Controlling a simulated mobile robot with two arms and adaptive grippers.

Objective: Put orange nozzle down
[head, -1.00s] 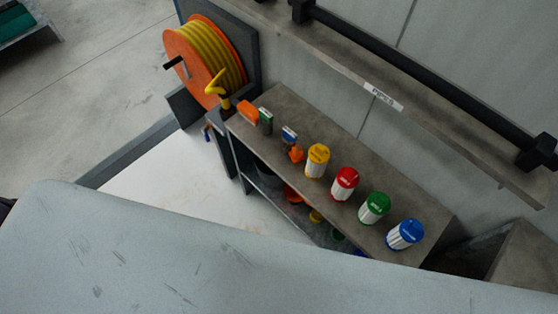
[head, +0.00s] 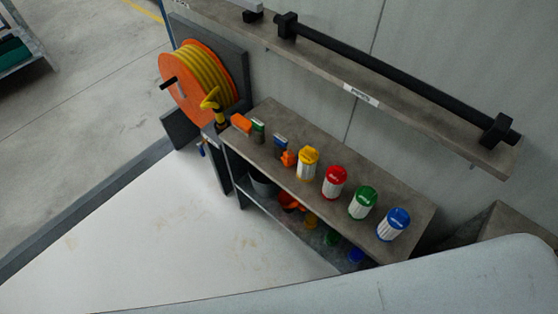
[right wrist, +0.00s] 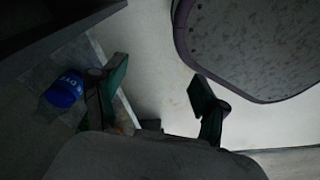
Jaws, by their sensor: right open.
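In the head view small orange pieces stand on the upper shelf: an orange block (head: 241,123) beside a green one, and an orange piece (head: 289,158) against a blue one. An orange-red item (head: 288,201) lies on the lower shelf, partly hidden by the upper board. I cannot tell which is the orange nozzle. My right gripper (right wrist: 158,76) shows in the right wrist view with its two dark fingers wide apart and nothing between them. A small orange patch (right wrist: 118,128) shows beside its left finger. My left gripper is in neither view.
Yellow (head: 308,163), red (head: 335,182), green (head: 363,203) and blue (head: 393,224) capped canisters stand along the upper shelf (head: 340,158). A blue cap (right wrist: 66,88) is left of the right gripper. An orange hose reel (head: 185,90) stands at the shelf's left end. The white floor in front is clear.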

